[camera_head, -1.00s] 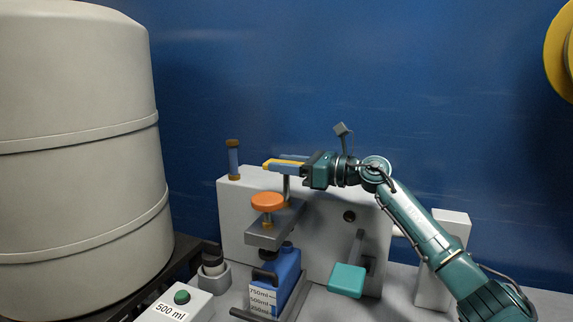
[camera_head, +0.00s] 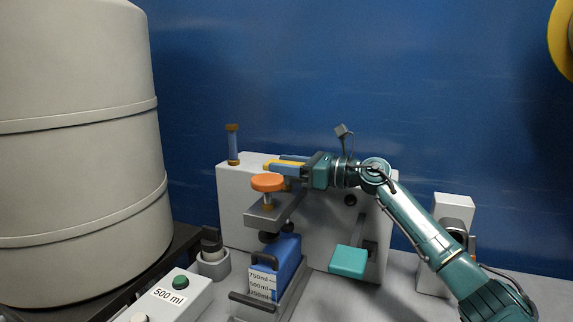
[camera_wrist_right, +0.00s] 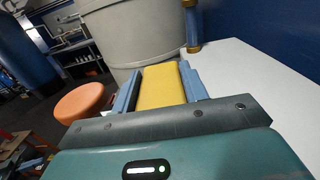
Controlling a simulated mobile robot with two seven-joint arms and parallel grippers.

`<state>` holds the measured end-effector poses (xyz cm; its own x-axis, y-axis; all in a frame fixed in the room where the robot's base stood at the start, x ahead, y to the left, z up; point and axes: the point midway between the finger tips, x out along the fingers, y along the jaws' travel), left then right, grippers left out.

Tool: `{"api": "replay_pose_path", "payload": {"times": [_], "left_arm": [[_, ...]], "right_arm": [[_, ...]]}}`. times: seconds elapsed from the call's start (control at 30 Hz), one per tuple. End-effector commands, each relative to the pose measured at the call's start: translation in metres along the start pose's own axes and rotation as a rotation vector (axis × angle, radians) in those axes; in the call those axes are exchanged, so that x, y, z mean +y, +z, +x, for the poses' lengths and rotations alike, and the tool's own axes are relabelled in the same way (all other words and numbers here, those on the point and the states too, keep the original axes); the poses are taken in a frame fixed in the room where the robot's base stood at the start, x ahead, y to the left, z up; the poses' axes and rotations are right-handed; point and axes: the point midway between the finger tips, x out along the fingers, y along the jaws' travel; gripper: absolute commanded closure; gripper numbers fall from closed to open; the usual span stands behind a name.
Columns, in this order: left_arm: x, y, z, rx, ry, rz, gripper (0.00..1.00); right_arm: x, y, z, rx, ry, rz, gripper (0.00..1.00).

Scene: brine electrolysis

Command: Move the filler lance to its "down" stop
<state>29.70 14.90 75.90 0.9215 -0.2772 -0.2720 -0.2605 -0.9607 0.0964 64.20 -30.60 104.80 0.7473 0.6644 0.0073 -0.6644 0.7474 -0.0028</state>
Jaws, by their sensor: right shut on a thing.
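My right gripper (camera_head: 290,165) reaches in from the right above the pale grey housing and is shut on a yellow bar (camera_head: 270,164), which seems to be the filler lance's handle. In the wrist view the yellow bar (camera_wrist_right: 162,84) lies between the two blue fingers. A grey bracket (camera_head: 268,216) with an orange knob (camera_head: 268,183) juts out just below and in front of it. A blue bottle (camera_head: 286,262) with volume marks stands under the bracket. The lance's lower part is hidden behind bracket and knob. My left gripper is not in view.
A large pale tank (camera_head: 80,150) fills the left. A teal pad (camera_head: 348,262) projects from the housing (camera_head: 320,240) on the right. A blue upright tube (camera_head: 233,147) stands at the housing's left end.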

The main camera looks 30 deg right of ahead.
Motion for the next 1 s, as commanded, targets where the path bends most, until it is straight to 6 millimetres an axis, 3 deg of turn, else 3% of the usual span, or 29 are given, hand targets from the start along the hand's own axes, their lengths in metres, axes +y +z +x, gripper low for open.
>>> {"api": "replay_pose_path", "payload": {"times": [0.03,0.07,0.3,0.67,1.0], "left_arm": [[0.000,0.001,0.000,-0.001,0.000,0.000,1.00],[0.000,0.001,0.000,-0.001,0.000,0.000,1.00],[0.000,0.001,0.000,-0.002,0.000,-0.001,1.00],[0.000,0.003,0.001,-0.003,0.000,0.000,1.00],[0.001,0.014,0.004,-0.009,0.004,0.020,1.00]], "right_arm": [[0.000,-0.007,0.001,0.014,0.002,0.004,0.97],[0.000,-0.007,0.001,0.015,0.002,0.004,0.54],[0.000,-0.005,0.001,0.010,0.002,0.003,0.35],[0.000,-0.005,-0.009,0.009,0.000,0.003,0.35],[0.000,-0.008,-0.079,0.014,-0.001,0.002,0.35]]}}
